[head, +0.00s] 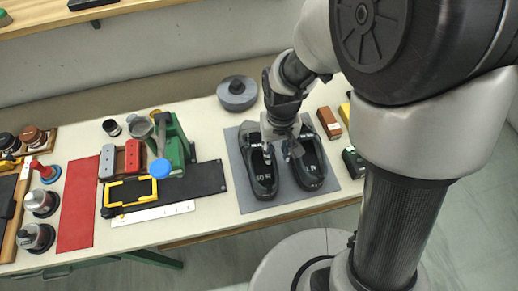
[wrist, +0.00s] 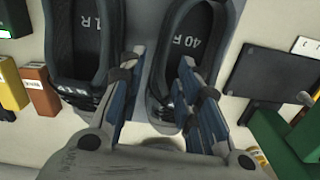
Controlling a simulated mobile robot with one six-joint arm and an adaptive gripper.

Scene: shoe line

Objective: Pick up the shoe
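Two dark shoes sit side by side on a grey mat (head: 243,188). In the head view the left shoe (head: 263,182) reads 40 R; the right shoe (head: 311,176) has a label I cannot read fully. The wrist view shows the 40 R shoe (wrist: 187,40) at right and the other shoe (wrist: 84,38), its label ending in 1 R, at left. In the head view my gripper (head: 281,150) hangs over the shoes' far ends. I cannot tell whether it touches either shoe.
A green press (head: 172,140) and a black board (head: 205,180) stand left of the mat. A brown block (head: 329,122) and a dark green box (head: 353,161) are at right. A red mat (head: 77,205) lies further left.

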